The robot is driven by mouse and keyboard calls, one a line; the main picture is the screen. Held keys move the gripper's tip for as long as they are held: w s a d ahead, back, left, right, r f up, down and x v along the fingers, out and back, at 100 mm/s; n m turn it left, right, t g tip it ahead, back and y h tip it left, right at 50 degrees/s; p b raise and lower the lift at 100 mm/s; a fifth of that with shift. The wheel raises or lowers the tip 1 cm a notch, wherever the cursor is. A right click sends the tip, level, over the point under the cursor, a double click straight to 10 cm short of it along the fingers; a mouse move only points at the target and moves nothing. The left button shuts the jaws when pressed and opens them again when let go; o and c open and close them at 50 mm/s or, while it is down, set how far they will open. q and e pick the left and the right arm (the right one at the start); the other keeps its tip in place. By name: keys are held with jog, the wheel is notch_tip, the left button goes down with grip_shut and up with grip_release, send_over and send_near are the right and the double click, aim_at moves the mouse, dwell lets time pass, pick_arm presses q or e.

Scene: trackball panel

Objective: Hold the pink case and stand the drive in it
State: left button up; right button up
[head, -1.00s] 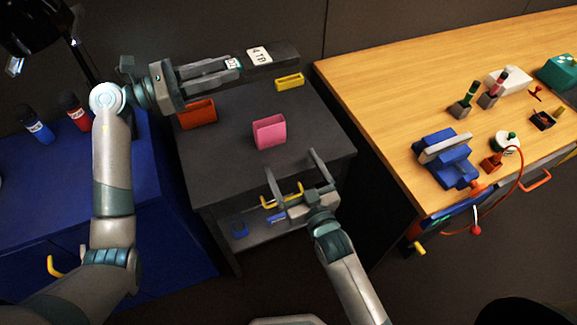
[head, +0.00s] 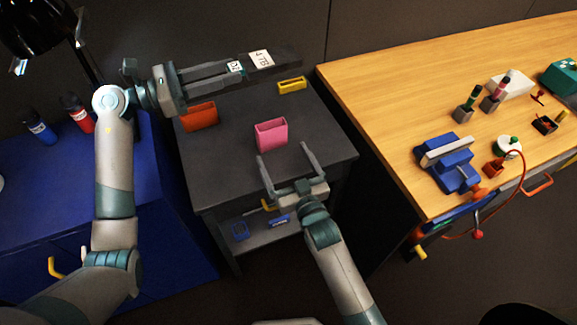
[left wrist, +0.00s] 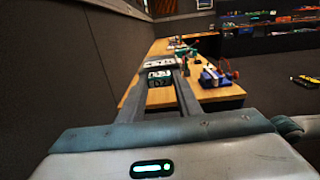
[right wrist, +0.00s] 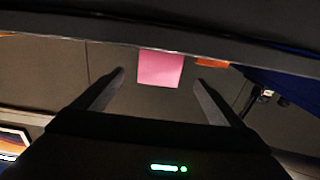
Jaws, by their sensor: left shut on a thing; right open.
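The pink case (head: 271,135) stands upright on the dark grey table (head: 228,178). It also shows in the right wrist view (right wrist: 160,69), beyond and between the fingertips. My left gripper (head: 232,68) is shut on the drive (head: 278,62), a long dark block with white labels, one reading 4 TB. The drive is held lying along the fingers, above the back of the table. In the left wrist view the drive's labelled end (left wrist: 160,75) sits between the fingers. My right gripper (head: 283,164) is open and empty, just in front of the pink case, apart from it.
An orange case (head: 199,117) and a yellow case (head: 292,86) stand on the same table, either side of the pink one. A wooden bench (head: 390,95) at right carries a blue vise (head: 450,165) and small tools. Bottles stand on the blue cabinet at left.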

aim_at(274, 138)
jog(key=x, duration=0.8)
